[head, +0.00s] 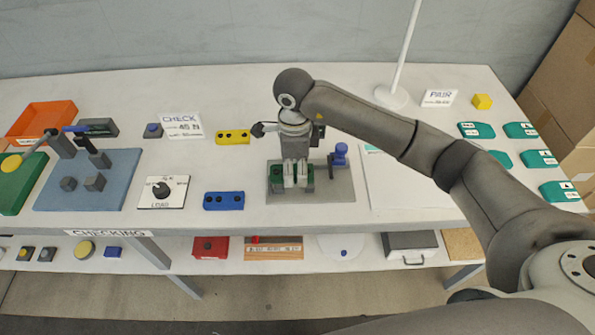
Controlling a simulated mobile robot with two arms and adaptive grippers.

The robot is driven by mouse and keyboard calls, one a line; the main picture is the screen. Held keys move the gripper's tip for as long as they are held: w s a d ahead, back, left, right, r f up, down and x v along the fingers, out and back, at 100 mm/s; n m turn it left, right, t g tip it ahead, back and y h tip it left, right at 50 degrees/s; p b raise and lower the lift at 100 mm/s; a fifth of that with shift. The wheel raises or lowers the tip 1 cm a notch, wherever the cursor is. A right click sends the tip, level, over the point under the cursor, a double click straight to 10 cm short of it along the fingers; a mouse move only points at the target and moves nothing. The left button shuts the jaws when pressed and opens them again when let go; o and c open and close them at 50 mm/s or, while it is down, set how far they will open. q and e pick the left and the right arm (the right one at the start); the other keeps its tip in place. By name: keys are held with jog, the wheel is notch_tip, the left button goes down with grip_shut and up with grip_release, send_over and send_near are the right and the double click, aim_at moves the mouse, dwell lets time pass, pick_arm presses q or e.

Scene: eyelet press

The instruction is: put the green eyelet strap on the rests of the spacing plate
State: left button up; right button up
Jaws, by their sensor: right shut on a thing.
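My right gripper (295,178) points down over the grey spacing plate (335,188) near the middle of the table. It is shut on the green eyelet strap (276,181), whose dark green ends show on both sides of the fingers. The fingers hide the middle of the strap. The strap is over the left part of the plate; the rests are hidden, and I cannot tell if it touches them. A blue part (340,154) stands at the plate's back right. My left gripper is not in view.
A yellow strap (233,137) and a blue strap (223,201) lie left of the plate. Further left are a load dial (162,191) and a blue mat (122,170) with a lever device. A white sheet (395,185) lies right. Several teal pieces (477,130) lie far right.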

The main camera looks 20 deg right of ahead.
jog(key=shift+w+d+f, duration=0.15)
jog(key=shift+d+f, duration=0.1)
jog(key=shift+f, duration=0.05)
notch_tip(320, 180, down, 3)
jog(key=shift+d+p, duration=0.15)
jog(key=shift+p, duration=0.9)
jog(key=shift+w+f, duration=0.1)
jog(key=shift+f, duration=0.15)
jog(key=shift+f+b, duration=0.25)
jog(key=shift+b, duration=0.05)
jog(key=o, duration=0.9)
jog(key=shift+r, duration=0.1)
jog(key=shift+o, duration=0.2)
